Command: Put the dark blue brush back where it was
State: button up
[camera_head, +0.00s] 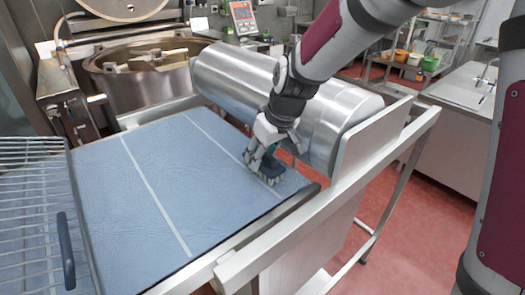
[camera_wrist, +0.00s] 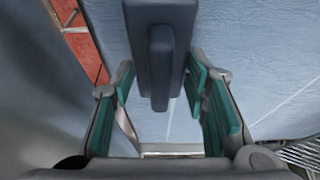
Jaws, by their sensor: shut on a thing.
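My gripper (camera_head: 262,160) is shut on the dark blue brush (camera_head: 267,172), over the right part of the blue-covered table. The brush's pale bristles face down, close to the blue surface (camera_head: 165,190); I cannot tell whether they touch it. In the wrist view the dark blue brush (camera_wrist: 160,50) lies between the green-padded fingers of my gripper (camera_wrist: 165,88), with its narrow grip running between them. The fingers partly hide the brush in the head view.
A large metal cylinder (camera_head: 235,80) lies just behind the table. A mixing kettle (camera_head: 140,90) stands at the back left. A wire rack (camera_head: 30,200) is at the left, near a dark blue handle (camera_head: 66,250). A metal rail (camera_head: 320,210) borders the right. The table's middle is clear.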

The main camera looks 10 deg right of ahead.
jog(key=shift+f, duration=0.2)
jog(key=o, duration=1.2)
jog(key=shift+r, duration=0.1)
jog(key=b+v, duration=0.1)
jog(key=v, duration=1)
jog(key=shift+d+r, duration=0.1)
jog(key=shift+r, duration=0.05)
jog(key=s+d+r+m+t+h, duration=0.1)
jog(key=s+d+m, duration=0.2)
jog(key=s, duration=0.7)
jog(key=s+d+r+m+t+h, duration=0.1)
jog(key=s+d+m, duration=0.2)
jog(key=s+d, duration=0.5)
jog(key=s, duration=0.3)
jog(key=shift+s+m, duration=0.2)
jog(key=shift+m, duration=0.2)
